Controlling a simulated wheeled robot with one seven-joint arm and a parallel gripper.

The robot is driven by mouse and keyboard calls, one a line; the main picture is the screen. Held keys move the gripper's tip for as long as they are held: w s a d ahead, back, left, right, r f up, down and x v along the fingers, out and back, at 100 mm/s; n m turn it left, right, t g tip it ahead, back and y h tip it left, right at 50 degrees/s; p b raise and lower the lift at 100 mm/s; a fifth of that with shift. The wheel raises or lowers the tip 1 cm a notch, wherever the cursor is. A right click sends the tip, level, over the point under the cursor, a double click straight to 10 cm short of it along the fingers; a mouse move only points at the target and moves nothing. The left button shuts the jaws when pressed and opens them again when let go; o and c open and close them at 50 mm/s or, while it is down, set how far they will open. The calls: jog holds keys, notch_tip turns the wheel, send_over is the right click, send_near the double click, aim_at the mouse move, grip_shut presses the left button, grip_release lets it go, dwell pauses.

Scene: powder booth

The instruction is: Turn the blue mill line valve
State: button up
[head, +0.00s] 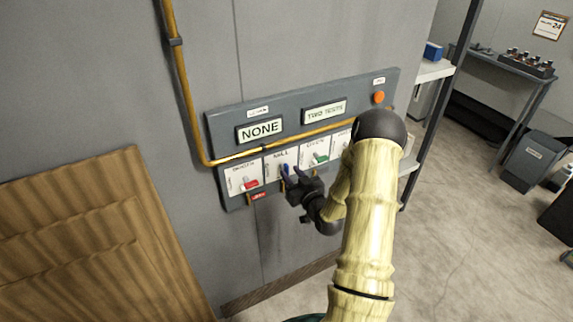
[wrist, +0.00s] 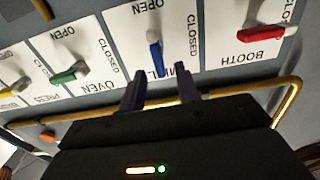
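The blue mill valve (wrist: 155,55) is a lever on a white plate marked OPEN and CLOSED on the wall panel. In the head view a little of the blue lever (head: 285,169) shows beside my gripper (head: 293,174). In the wrist view my gripper (wrist: 162,80) is open, with a clear gap between its dark fingers. The lever's near end appears between the fingertips; I cannot tell whether they touch it.
The red booth valve (head: 250,185) and green oven valve (head: 320,158) flank it closely. A yellow pipe (head: 236,159) crosses the panel above the valves. A red tag (head: 258,196) hangs under the booth plate. Signs read NONE (head: 260,130) and TWO TESTS (head: 324,112).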

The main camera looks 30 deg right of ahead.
aim_at(288, 170)
jog(key=shift+w+p, duration=0.35)
jog(key=shift+w, duration=1.6)
grip_shut()
